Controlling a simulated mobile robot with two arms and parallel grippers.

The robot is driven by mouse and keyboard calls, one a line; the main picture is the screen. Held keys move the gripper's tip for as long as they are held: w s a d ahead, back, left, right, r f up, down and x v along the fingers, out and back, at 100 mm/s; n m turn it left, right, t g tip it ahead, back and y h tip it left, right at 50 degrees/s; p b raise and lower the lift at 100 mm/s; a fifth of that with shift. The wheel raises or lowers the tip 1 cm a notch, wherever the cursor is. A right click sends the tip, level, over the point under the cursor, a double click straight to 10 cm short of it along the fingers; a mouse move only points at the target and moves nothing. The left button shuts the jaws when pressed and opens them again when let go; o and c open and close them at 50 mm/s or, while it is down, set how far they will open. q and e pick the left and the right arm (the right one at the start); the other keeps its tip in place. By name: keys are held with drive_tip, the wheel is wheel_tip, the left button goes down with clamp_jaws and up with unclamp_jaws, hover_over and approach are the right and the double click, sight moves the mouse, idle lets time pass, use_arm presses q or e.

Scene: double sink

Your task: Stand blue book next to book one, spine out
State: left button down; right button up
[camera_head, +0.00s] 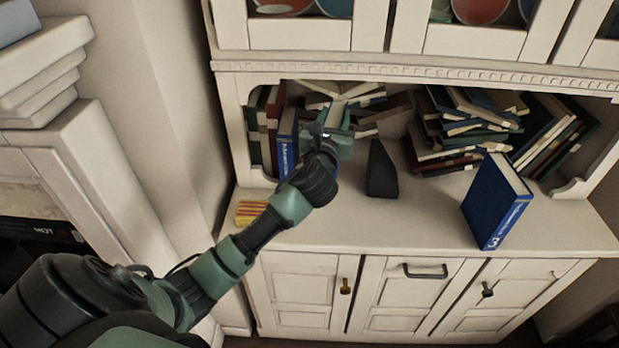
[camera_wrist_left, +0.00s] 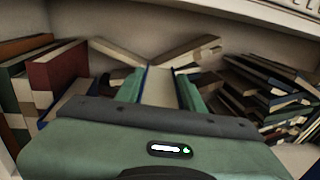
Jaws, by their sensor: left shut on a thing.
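My left gripper (camera_head: 338,125) reaches into the open shelf of the cabinet, shut on a blue book. In the left wrist view this held blue book (camera_wrist_left: 160,88) stands between the green fingers, cream page edges up and blue cover edges showing. Its spine is hidden from me. Another blue book (camera_head: 287,140) stands upright just left of the gripper, white lettering on its outward spine. I cannot read its number. A third blue book (camera_head: 497,205), marked 3, stands on the counter at the right. My right gripper is not in view.
Dark red and green books (camera_head: 268,125) stand at the shelf's left end. Leaning and stacked books (camera_head: 465,125) fill the back and right. A dark wedge-shaped bookend (camera_head: 381,172) stands right of the gripper. A striped yellow-red object (camera_head: 250,212) lies front left. The counter between bookend and book 3 is clear.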

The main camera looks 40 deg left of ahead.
use_arm(q)
drive_tip(key=w+a+r+n+g+y+b, duration=0.1)
drive_tip(key=w+a+r+n+y, duration=0.1)
drive_tip(key=w+a+r, duration=0.35)
wheel_tip(320, 180, down, 11)
drive_tip(key=s+a+b, duration=0.1)
drive_tip(key=a, duration=0.1)
drive_tip(key=shift+s, duration=0.4)
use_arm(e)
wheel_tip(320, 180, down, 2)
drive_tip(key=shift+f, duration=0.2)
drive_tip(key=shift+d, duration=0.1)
use_arm(q)
drive_tip(key=c, duration=0.9)
unclamp_jaws()
drive_tip(key=shift+f, duration=0.15)
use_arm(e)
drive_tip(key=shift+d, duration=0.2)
use_arm(q)
drive_tip(key=v, duration=1.2)
drive_tip(key=shift+d, duration=0.2)
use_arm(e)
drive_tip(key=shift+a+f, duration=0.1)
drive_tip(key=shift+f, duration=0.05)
